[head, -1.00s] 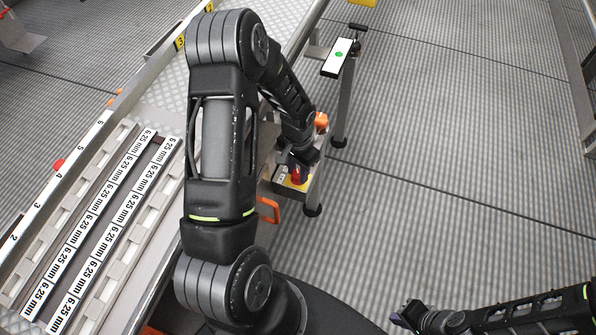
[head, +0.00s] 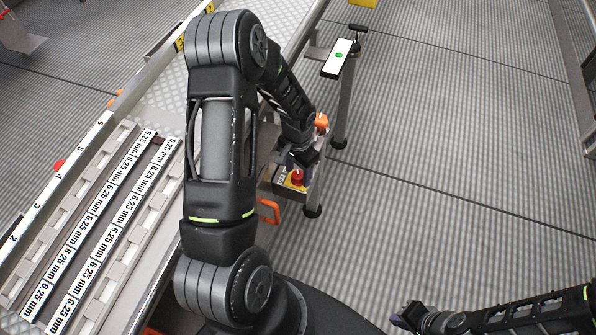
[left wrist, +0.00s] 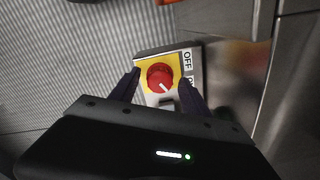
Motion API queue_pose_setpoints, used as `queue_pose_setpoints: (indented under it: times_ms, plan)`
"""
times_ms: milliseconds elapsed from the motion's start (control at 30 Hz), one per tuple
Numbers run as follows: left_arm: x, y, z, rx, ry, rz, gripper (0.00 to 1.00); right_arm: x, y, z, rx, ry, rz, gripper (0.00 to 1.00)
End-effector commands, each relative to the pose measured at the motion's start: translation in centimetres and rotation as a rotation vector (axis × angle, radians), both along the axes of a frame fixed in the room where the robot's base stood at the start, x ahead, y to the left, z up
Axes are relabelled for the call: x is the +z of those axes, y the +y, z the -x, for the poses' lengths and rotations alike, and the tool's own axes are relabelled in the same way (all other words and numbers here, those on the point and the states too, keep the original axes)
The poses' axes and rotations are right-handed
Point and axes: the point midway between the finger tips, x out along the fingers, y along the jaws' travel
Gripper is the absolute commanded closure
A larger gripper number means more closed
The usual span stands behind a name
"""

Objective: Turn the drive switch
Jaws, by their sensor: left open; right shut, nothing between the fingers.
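The drive switch is a red round knob (head: 297,178) on a yellow plate, on a grey box beside the conveyor frame. In the left wrist view the knob (left wrist: 160,77) carries a white pointer line aimed to the lower right, with an OFF label beside the plate and a second label partly hidden. My left gripper (head: 299,166) is open just above the switch. In the left wrist view its fingers (left wrist: 159,84) stand on either side of the knob; whether they touch it I cannot tell. My right gripper (head: 404,318) is shut and empty at the bottom, away from the switch.
The conveyor with 6.25 mm strips (head: 118,205) runs along the left. An orange handle (head: 268,210) and an orange part (head: 321,121) are close to the switch box. A white panel with a green button (head: 339,56) is further back. The floor (head: 450,170) to the right is clear.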

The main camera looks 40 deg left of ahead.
Motion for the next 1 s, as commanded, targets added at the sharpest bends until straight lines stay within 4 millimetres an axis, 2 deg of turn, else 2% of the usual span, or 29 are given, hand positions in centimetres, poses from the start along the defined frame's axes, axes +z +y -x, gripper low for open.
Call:
queue_pose_setpoints:
  times_ms: [267,700,1000]
  plan:
    - [0.9,0.0,-0.1,0.001,-0.002,-0.001,0.45,0.1,0.0,0.0,0.000,0.000,0.000,1.00]
    - [7.2,0.0,-0.1,0.000,-0.002,-0.001,0.45,0.5,0.0,0.0,0.000,0.000,0.000,1.00]
    - [7.8,0.0,0.0,0.000,0.000,0.000,0.45,0.5,0.0,0.0,0.000,0.000,0.000,1.00]
